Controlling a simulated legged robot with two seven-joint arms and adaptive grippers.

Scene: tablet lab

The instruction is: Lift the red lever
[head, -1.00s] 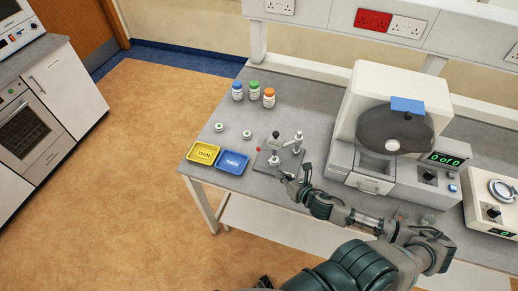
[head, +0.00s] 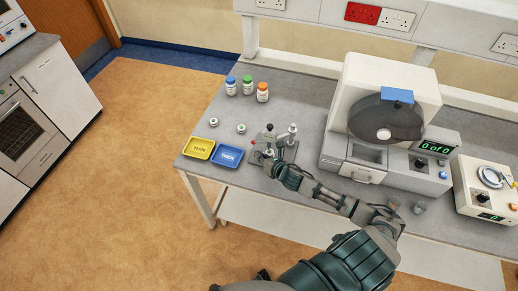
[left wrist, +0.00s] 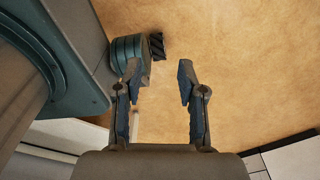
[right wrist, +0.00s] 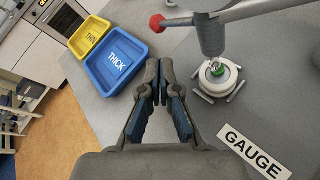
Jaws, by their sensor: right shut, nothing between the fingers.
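The red lever (right wrist: 157,23) has a red knob at the end of a grey arm, which joins the gauge's metal column at the top of the right wrist view. The gauge (right wrist: 218,77) has a round white base holding a small green-and-white piece. My right gripper (right wrist: 160,72) is shut and empty, with its fingertips below the red knob in the picture and apart from it. In the head view, my right gripper (head: 268,158) is beside the gauge stand and partly hides it. My left gripper (left wrist: 158,78) is open and empty above the floor.
A yellow THIN tray (head: 199,148) and a blue THICK tray (head: 227,156) lie left of the gauge. Several capped bottles (head: 247,86) stand behind. A large machine (head: 385,120) stands to the right. A GAUGE label (right wrist: 255,152) lies on the bench.

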